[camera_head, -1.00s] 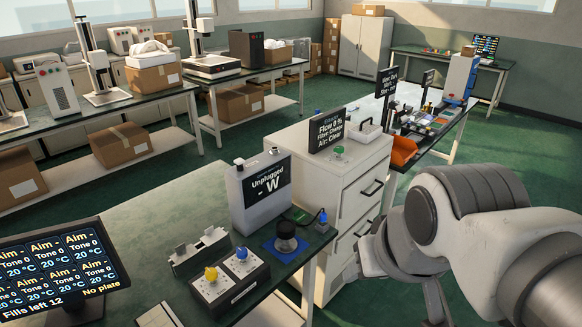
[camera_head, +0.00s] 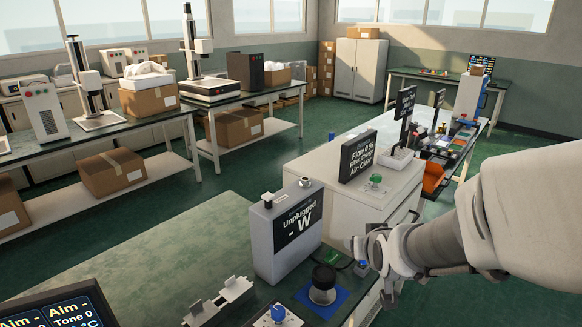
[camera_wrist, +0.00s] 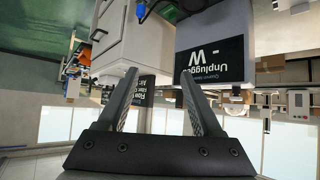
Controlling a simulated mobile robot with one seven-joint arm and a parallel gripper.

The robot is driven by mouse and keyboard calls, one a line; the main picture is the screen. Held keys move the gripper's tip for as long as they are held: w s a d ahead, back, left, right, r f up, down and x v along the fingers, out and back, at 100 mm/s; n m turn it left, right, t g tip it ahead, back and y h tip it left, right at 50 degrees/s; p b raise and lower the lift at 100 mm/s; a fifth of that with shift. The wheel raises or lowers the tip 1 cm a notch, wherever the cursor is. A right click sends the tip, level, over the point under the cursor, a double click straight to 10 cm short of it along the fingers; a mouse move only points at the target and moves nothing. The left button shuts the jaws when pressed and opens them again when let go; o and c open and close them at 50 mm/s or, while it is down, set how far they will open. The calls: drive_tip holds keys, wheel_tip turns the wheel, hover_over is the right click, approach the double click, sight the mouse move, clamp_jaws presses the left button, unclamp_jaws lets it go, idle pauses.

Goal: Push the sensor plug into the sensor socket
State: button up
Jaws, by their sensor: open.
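The sensor plug looks to be the small blue piece (camera_head: 361,268) at the bench's right edge, beside the grey meter box (camera_head: 278,245), whose screen reads "Unplugged - W". In the wrist view, a blue piece with a dark cable (camera_wrist: 141,12) shows at the top, beyond my fingers and left of the upside-down meter box (camera_wrist: 215,20). My gripper (camera_wrist: 158,76) is open, with nothing between its fingers. In the head view it hangs close to the blue piece, apart from it as far as I can tell. I cannot make out the sensor socket for certain.
A black round sensor head (camera_head: 323,284) on a blue plate (camera_head: 338,307) stands in front of the meter box. A metal bracket (camera_head: 222,300) lies to the left. A white cabinet (camera_head: 325,192) with a small sign stands behind the bench.

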drive_tip(key=w+d+f+t+b, duration=0.1)
drive_tip(key=w+f+b, duration=0.1)
drive_tip(key=w+f, duration=0.3)
drive_tip(key=t+h+b, duration=0.2)
drive_tip(key=t+b, duration=0.4)
drive_tip(key=b, duration=0.9)
approach(364, 263)
drive_tip(key=shift+m, duration=0.4)
drive_tip(key=w, duration=0.3)
drive_tip(key=w+d, duration=0.1)
drive_tip(key=w, duration=0.3)
drive_tip(key=w+d+b, duration=0.1)
drive_tip(key=w, duration=0.3)
drive_tip(key=shift+w+f, duration=0.1)
drive_tip(key=shift+w, duration=0.05)
drive_tip(key=shift+c, duration=0.4)
clamp_jaws()
